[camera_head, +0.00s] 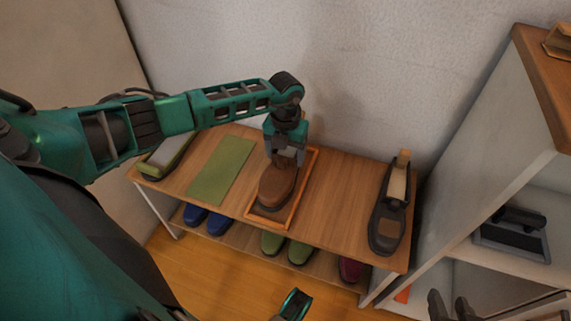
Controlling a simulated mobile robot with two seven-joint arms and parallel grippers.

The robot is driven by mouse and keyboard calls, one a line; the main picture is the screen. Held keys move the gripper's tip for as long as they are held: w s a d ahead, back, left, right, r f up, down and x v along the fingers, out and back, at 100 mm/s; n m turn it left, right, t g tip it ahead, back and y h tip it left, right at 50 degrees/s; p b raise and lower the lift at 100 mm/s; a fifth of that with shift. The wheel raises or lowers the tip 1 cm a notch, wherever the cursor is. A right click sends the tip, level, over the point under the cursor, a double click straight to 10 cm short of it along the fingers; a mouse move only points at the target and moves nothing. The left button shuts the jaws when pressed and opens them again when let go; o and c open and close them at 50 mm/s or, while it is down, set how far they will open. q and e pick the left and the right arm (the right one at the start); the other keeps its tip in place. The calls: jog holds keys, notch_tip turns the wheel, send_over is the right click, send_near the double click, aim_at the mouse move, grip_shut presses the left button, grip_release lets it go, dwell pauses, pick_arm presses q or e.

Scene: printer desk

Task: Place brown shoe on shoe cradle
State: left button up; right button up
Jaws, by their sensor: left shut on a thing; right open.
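The brown shoe (277,188) is over an orange-rimmed tray (306,190) on the wooden bench. My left gripper (286,157) reaches down from above and is shut on the upper end of the shoe. I cannot tell whether the shoe's sole touches the tray. My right gripper (450,307) is at the lower right edge, open and partly cut off by the frame.
A green mat (222,170) lies left of the tray, with a pale green-edged case (167,155) beyond it. Blue shoes (206,220), green shoes (286,248) and a maroon shoe (350,269) are on the lower shelf. A white shelf unit (480,165) stands right. Bare bench lies between tray and stand.

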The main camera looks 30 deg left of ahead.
aim_at(286, 164)
pick_arm(q)
notch_tip(286, 164, down, 4)
jog(key=shift+r+b, duration=0.1)
jog(key=shift+b, duration=0.6)
jog(key=shift+f, duration=0.25)
jog(key=o, duration=1.3)
jog(key=shift+r, duration=0.1)
